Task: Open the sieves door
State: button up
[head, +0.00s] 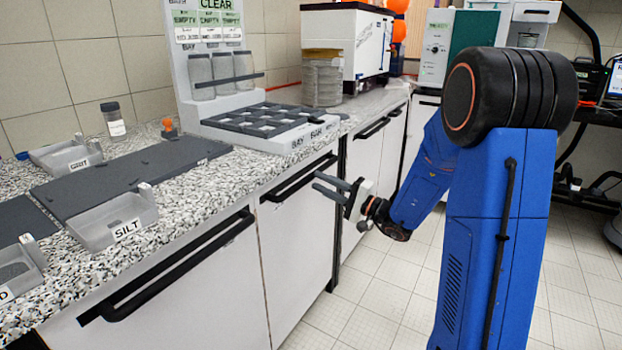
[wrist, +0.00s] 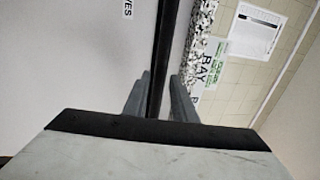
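The sieves door (head: 292,240) is a white cabinet front under the counter, flush with its neighbours and shut. Its label (wrist: 127,8), ending in "VES", shows in the wrist view. Its long black bar handle (head: 295,182) runs along the top edge. In the wrist view the handle (wrist: 163,55) passes between the two grey fingers of my gripper (wrist: 160,98). The fingers are apart, one on each side of the bar. In the head view my gripper (head: 317,181) is at the right part of the handle; I cannot tell whether either finger touches it.
A wide drawer (head: 175,300) with a black handle is at the left. Another cabinet door (head: 362,185) is at the right. The speckled counter (head: 190,220) above carries a silt tray (head: 115,222) and a compartment rack (head: 265,122). The tiled floor (head: 375,300) before the door is clear.

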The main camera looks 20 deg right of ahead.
aim_at(311, 177)
jog(key=shift+x, duration=2.2)
grip_shut()
